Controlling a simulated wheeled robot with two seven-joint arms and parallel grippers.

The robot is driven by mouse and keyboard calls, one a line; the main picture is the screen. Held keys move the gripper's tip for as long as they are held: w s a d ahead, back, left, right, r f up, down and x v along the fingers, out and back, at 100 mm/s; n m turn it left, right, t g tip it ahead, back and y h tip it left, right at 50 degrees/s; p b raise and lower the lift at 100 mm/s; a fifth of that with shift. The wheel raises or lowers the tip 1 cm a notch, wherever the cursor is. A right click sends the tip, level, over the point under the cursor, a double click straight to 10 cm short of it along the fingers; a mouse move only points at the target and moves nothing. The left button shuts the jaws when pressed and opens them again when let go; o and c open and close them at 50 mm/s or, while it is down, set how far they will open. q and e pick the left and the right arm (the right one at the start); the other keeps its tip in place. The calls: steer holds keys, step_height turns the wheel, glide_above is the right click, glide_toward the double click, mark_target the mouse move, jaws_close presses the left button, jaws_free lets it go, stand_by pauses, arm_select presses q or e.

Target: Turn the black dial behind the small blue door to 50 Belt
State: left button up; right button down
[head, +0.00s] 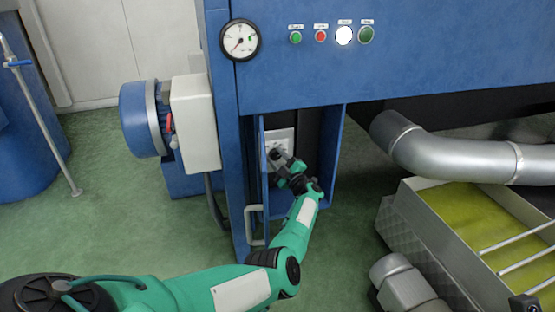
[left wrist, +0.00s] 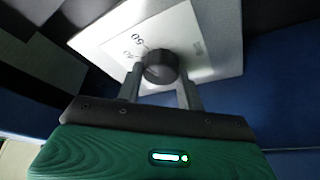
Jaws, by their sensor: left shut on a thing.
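The black dial (left wrist: 160,66) sits on a white plate (left wrist: 212,30) in the left wrist view. A printed "50" shows on the plate to the upper left of the dial, with another number below it. I cannot make out a pointer mark on the dial. My left gripper (left wrist: 160,84) is shut on the dial, one finger on each side. In the head view my left gripper (head: 279,158) reaches into the open compartment and covers much of the plate (head: 284,137). The small blue door (head: 263,175) stands open, nearly edge-on, left of my forearm.
A grey handle (head: 250,222) stands out near my left arm. The blue compartment wall (head: 335,150) is close on its right. A silver pipe (head: 450,155) and a tray of yellow-green liquid (head: 470,225) are at the right. A grey box (head: 196,122) is at the left.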

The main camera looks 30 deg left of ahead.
arm_select(q)
steer(key=shift+f+m, duration=0.1)
steer(key=shift+m, duration=0.7)
steer(key=shift+m+t, duration=0.3)
steer(key=shift+t, duration=0.1)
steer(key=o, duration=1)
steer(key=shift+d, duration=0.1)
